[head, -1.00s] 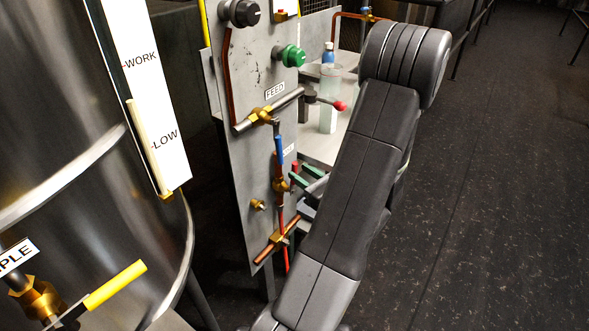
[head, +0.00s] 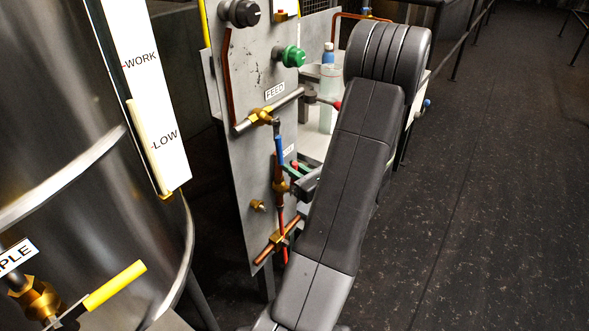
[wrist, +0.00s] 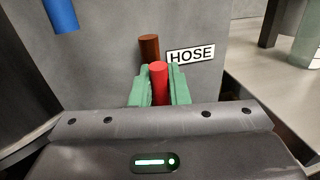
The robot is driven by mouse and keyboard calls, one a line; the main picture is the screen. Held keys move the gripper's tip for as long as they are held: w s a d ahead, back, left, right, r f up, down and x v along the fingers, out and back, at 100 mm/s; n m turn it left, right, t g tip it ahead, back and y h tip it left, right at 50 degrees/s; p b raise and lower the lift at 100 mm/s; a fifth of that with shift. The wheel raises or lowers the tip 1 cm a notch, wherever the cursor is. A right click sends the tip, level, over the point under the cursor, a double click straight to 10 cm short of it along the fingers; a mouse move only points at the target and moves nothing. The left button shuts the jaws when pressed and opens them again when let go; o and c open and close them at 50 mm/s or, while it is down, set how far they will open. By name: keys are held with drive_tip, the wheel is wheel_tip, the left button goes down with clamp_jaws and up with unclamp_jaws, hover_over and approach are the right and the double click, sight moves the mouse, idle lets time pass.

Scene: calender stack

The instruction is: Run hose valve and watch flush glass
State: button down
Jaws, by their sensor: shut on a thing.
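In the wrist view, the green fingers of my gripper (wrist: 160,92) are shut on a red handle (wrist: 159,82), one finger on each side. The white HOSE label (wrist: 190,54) is on the grey panel just behind and to the right. A brown copper-coloured end (wrist: 149,47) stands behind the handle. In the head view, my gripper (head: 300,169) is at the right edge of the panel, partly hidden by my arm.
The grey panel (head: 245,95) carries a FEED label (head: 275,91), a green knob (head: 292,56), a black knob (head: 243,12) and a blue handle (head: 279,149). A steel tank (head: 60,130) with a yellow lever (head: 115,285) fills the left. Dark floor is open at right.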

drive_tip(key=shift+w+d+r+m+p, duration=0.15)
drive_tip(key=shift+w+d+m+p, duration=0.25)
drive_tip(key=shift+m+p, duration=0.5)
drive_tip(key=w+d+f+m+g+p, duration=0.4)
drive_tip(key=f+m+p, duration=0.5)
drive_tip(key=m, duration=0.5)
drive_tip(key=shift+w+d+f+y+p, duration=0.25)
drive_tip(key=shift+w+p, duration=0.3)
drive_tip(key=shift+w, duration=0.7)
drive_tip(key=c, duration=1.4)
unclamp_jaws()
drive_tip(key=shift+c, duration=0.2)
